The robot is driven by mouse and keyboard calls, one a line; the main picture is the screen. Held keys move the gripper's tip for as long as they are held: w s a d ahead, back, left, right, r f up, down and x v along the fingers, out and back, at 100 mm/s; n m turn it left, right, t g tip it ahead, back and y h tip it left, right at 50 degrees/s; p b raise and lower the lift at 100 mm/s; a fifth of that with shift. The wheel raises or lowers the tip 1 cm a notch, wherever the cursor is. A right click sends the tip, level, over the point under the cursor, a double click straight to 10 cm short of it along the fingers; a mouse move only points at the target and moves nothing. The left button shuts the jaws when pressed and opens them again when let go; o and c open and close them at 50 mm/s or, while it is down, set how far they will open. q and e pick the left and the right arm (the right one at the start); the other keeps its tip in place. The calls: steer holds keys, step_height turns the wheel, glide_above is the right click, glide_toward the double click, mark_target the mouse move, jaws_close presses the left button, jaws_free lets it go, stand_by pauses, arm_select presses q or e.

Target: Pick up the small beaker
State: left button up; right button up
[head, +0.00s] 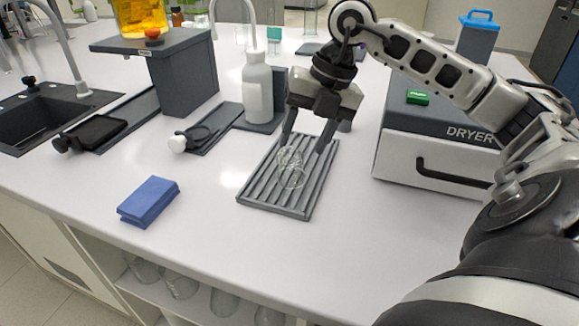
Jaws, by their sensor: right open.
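The small beaker (291,168) is clear glass and stands on a grey ribbed drying rack (257,196) on the white bench. My right gripper (304,149) is open above the rack and points down. Its two fingers are spread, one to the left and one to the right of the beaker's upper part in the picture. I cannot tell whether a finger touches the glass. My left gripper is not in view.
A white bottle (258,92) stands behind the rack. The dryer box (432,155) is close on the right. A blue folded cloth (149,201) lies at the left. A sink (45,115) is at the far left. The bench front is clear.

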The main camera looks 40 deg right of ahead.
mark_target(293, 160)
steer(key=shift+x, duration=3.35)
steer(key=c, duration=0.7)
steer(key=shift+r, duration=0.1)
steer(key=shift+r, duration=0.4)
step_height(293, 160, up, 3)
steer(key=shift+f, duration=0.15)
steer(key=s+a+r, duration=0.8)
steer(key=s+r, duration=0.1)
steer(key=s, duration=0.2)
steer(key=shift+a+r+p, duration=0.2)
steer(key=shift+a+p, duration=0.05)
steer(key=shift+p, duration=0.2)
